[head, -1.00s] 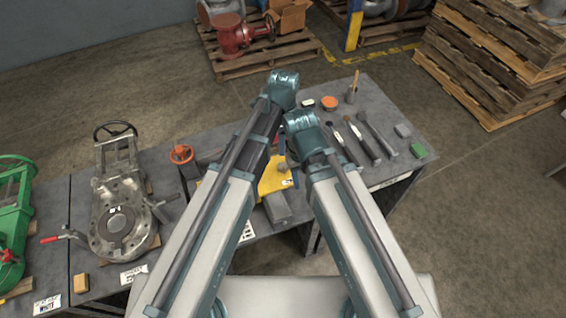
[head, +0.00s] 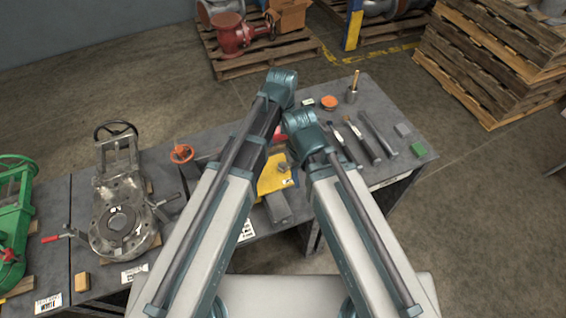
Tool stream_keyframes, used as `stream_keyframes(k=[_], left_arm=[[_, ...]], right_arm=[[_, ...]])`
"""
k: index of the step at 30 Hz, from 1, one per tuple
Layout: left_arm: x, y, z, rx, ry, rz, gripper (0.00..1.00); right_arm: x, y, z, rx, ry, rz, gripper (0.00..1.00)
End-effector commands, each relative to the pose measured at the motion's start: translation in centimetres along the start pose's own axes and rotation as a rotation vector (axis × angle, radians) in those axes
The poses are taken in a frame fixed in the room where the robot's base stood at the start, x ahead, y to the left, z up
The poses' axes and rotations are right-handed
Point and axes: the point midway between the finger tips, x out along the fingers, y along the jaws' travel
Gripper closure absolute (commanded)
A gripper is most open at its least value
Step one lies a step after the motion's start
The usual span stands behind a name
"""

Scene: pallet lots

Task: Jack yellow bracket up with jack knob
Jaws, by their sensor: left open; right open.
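The yellow bracket (head: 272,183) lies on the grey bench between my two arms, partly covered by my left arm. A small grey round part (head: 282,168) shows at its upper right; I cannot tell if it is the jack knob. A grey block (head: 277,208) sits just in front of the bracket. An orange handwheel (head: 182,153) stands to the left, beyond my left arm. Both arms reach up over the bench, close together at their far ends. No fingertips of either gripper show; the arm links hide that area.
A grey valve body (head: 124,190) and a green one (head: 12,215) stand on the left. Several long tools (head: 378,131), an orange round item (head: 330,103) and a green block (head: 419,150) lie on the right. Pallets (head: 490,60) stand beyond the bench.

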Motion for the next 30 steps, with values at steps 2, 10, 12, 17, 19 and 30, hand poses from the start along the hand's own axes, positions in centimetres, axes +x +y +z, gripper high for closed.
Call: stream_keyframes(k=[2,10,12,17,19,30], left_arm=[[0.0,0.0,0.0,-0.035,0.0,0.0,0.22],[0.2,0.0,0.0,-0.054,0.0,0.0,0.22],[0.5,0.0,0.0,-0.053,0.0,0.0,0.22],[1.6,0.0,0.0,-0.052,0.0,0.0,0.22],[2.4,0.0,0.0,-0.052,0.0,0.0,0.22],[7.5,0.0,0.0,-0.051,0.0,0.0,0.22]], right_arm=[[0.0,0.0,0.0,0.0,0.0,0.0,0.5],[0.2,0.0,0.0,0.0,0.0,0.0,0.5],[0.5,0.0,0.0,0.0,0.0,0.0,0.5],[1.6,-0.2,-0.1,0.0,0.0,0.0,0.5],[2.4,-0.2,-0.1,0.0,0.0,0.0,0.5],[7.5,-0.7,-0.4,0.0,0.0,0.0,0.5]])
